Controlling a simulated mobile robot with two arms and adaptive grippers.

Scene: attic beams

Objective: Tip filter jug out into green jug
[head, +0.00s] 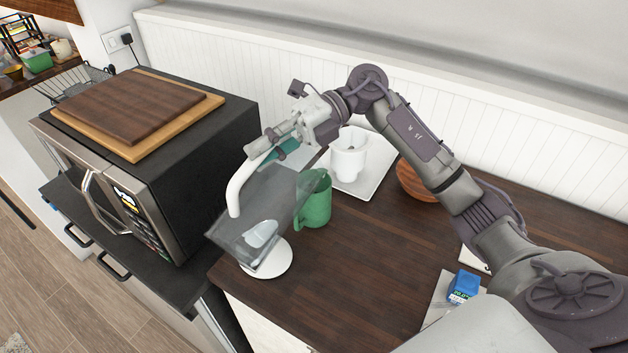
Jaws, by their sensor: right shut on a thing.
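The filter jug (262,210) is a clear grey, see-through vessel with a white curved handle. It is tilted in the air above the counter's front-left part. My right gripper (262,147) is shut on it at the top of the handle. The green jug (318,203) stands upright on the counter, just right of the filter jug's body, which overlaps its left side in the picture. I cannot tell whether the two touch or whether anything is flowing. The inside of the green jug is hidden. My left gripper is not in view.
A white round base (272,262) sits below the filter jug near the counter edge. A white mug-like vessel (348,157) stands on a white tray (372,180) behind. A microwave (165,165) carrying boards is at left. A wooden bowl (415,182) and blue box (465,284) are right.

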